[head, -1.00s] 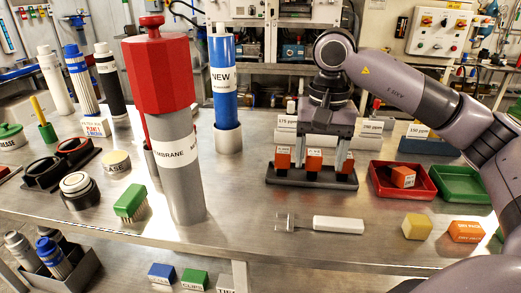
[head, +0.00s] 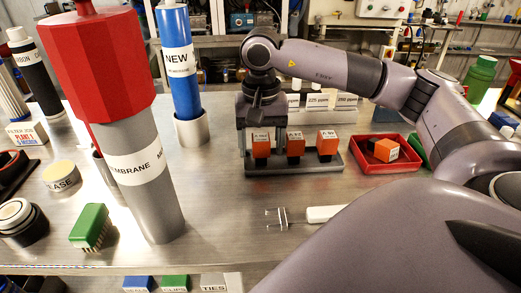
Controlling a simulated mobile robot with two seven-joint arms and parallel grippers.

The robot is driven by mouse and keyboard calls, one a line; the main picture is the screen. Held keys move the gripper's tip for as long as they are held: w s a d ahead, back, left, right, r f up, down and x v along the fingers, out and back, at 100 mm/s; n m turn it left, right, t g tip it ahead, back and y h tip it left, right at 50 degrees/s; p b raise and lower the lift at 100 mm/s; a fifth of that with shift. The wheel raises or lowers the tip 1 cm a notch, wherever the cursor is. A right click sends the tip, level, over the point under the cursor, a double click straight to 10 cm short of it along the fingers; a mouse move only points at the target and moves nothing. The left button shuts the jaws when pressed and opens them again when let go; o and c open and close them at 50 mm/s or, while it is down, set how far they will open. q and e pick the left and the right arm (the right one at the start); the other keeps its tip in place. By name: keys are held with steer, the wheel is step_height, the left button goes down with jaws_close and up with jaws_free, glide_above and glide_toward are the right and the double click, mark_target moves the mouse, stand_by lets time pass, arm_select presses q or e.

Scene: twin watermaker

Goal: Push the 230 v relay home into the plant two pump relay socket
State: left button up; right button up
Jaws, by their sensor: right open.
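Three orange relays with white labels stand in a row on a dark grey socket base (head: 295,167): a left relay (head: 261,147), a middle relay (head: 295,148) and a right relay (head: 327,146). Their labels are too small to read, so I cannot tell which is the 230 V one or which socket is plant two. My right gripper (head: 262,145) points down over the left relay, its open fingers one on each side of it. I cannot tell whether they touch it, or how deep it sits. My left gripper is not in view.
A red tray (head: 360,166) to the right holds another orange relay (head: 386,150). A white-handled fork-like tool (head: 322,214) lies in front. A large grey membrane tube with a red top (head: 147,185) and a blue tube (head: 180,75) stand left. Ppm-labelled blocks (head: 318,102) stand behind.

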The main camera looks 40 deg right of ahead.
mark_target(260, 137)
steer(key=shift+f, duration=0.35)
steer(key=c, duration=1.1)
steer(key=shift+r, duration=0.15)
step_height(260, 137, up, 9)
steer(key=shift+w+r+p, duration=0.1)
steer(key=shift+p, duration=0.4)
steer(key=shift+r+p, duration=2.75)
steer(key=shift+r, duration=2.55)
